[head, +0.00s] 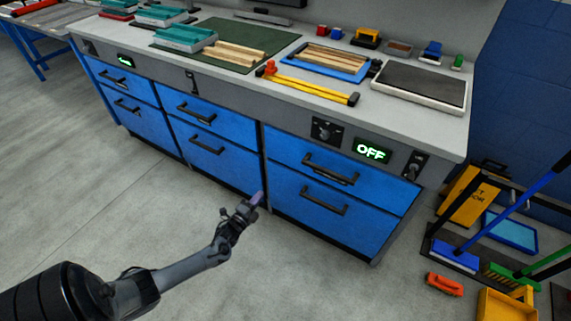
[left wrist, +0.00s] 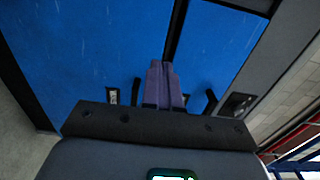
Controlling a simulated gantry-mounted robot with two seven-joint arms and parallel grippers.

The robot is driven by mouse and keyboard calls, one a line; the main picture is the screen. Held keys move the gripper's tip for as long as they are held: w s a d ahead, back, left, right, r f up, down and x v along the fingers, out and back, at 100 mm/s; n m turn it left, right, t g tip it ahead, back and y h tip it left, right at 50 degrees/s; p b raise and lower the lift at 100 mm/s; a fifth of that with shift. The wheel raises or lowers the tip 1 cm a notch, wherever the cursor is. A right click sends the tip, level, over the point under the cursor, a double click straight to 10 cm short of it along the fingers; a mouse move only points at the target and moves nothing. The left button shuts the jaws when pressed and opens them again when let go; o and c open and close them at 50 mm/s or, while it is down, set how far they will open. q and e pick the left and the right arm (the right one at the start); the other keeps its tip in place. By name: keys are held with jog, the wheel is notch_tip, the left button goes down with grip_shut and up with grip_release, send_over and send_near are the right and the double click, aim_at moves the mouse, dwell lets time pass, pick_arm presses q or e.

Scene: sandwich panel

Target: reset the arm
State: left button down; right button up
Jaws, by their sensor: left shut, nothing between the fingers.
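My left gripper (head: 257,198) is in front of the blue drawer cabinet (head: 226,158), over the grey floor and below the worktop. In the left wrist view its two purple fingers (left wrist: 164,84) are together, with nothing between them. Blue drawer fronts and the dark gap between them fill most of that view behind the fingers. I cannot tell how far the fingertips are from the drawers. My left arm (head: 190,268) reaches in from the lower left of the head view. My right gripper is not in either view.
The worktop holds a dark green mat (head: 263,38), a yellow tool (head: 312,87), a blue tray (head: 313,71) with wooden strips and a grey panel (head: 419,86). A lit OFF display (head: 371,151) is on the front. Cleaning tools stand at right. The floor at left is clear.

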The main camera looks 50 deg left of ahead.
pick_arm(q)
jog(key=s+d+r+g+p, duration=0.1)
jog(key=s+d+r+p, duration=0.25)
jog(key=s+p, duration=0.3)
jog(key=s+d+r+n+g+h+p, duration=0.1)
jog(key=d+r+n+g+h+p, duration=0.4)
jog(key=d+r+p, duration=1.05)
jog(key=s+d+r+n+g+h+b, duration=0.1)
jog(key=s+d+r+n+g+b, duration=0.3)
jog(key=d+r, duration=0.9)
jog(key=s+r+n+g+p, duration=0.2)
jog(key=s+n+g+p, duration=0.15)
jog(key=s, duration=0.55)
notch_tip(320, 180, up, 37)
jog(key=p, duration=3.6)
jog(key=shift+w+d+p, duration=0.25)
jog(key=shift+d+p, duration=0.05)
